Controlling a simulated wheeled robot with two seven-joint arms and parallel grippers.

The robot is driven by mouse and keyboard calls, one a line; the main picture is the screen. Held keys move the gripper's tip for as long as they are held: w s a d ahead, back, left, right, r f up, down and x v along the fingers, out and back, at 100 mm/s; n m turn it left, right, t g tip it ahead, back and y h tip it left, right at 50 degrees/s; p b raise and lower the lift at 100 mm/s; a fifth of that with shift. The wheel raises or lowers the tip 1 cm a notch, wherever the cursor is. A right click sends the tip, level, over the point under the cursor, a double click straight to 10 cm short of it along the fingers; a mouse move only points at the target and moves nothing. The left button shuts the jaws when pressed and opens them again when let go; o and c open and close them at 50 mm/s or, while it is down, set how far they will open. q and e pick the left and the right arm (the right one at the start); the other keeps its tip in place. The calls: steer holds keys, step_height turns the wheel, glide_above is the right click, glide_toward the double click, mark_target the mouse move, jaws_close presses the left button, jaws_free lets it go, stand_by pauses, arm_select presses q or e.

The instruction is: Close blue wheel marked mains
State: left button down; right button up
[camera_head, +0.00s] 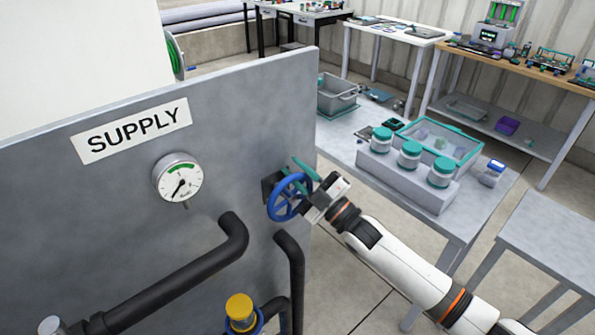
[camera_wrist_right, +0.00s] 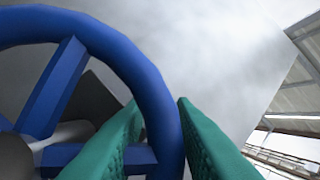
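The blue wheel (camera_head: 289,197) is mounted on the grey panel near its right edge, beside a black pipe. My right gripper (camera_head: 306,180) is at the right side of its rim. In the right wrist view, the blue wheel (camera_wrist_right: 160,90) fills the left half. The green fingers of my right gripper (camera_wrist_right: 160,112) lie on either side of the rim, close against it, and look shut on it. A spoke and the grey hub also show there. No marking is readable on the wheel. My left gripper is not in view.
The panel (camera_head: 240,110) carries a SUPPLY sign (camera_head: 131,130), a round gauge (camera_head: 178,180) and black pipes (camera_head: 180,280). A yellow-capped fitting (camera_head: 240,310) is below. A grey table (camera_head: 500,185) with jars and a teal-rimmed tote stands to the right.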

steer(key=shift+s+d, duration=0.1)
steer(key=shift+s+d+f, duration=0.2)
steer(key=shift+d+f, duration=0.05)
steer(key=b+v, duration=0.3)
steer(key=v, duration=0.8)
